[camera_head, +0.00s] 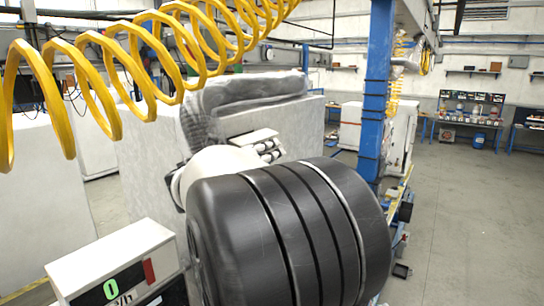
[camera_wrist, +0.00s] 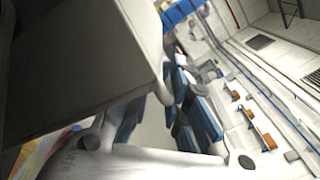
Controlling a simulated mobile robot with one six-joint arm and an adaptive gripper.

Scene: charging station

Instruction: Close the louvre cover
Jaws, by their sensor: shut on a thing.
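In the wrist view a large plain grey panel (camera_wrist: 85,70) fills the upper left, very close to the camera. It may be the louvre cover, but no slats show on it. My gripper (camera_wrist: 168,103), with blue-black and pale grey finger parts, is beside the panel's lower right edge. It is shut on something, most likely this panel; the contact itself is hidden. In the head view I cannot make out the louvre cover or the gripper; a big black ribbed cylinder, likely my arm, blocks the middle.
Yellow coiled hose (camera_head: 110,60) hangs across the upper left. A white unit with a green display (camera_head: 112,288) stands at lower left. A white cabinet (camera_head: 150,150) stands behind. A blue post (camera_head: 376,95) rises at right. The floor (camera_head: 475,210) at right is clear.

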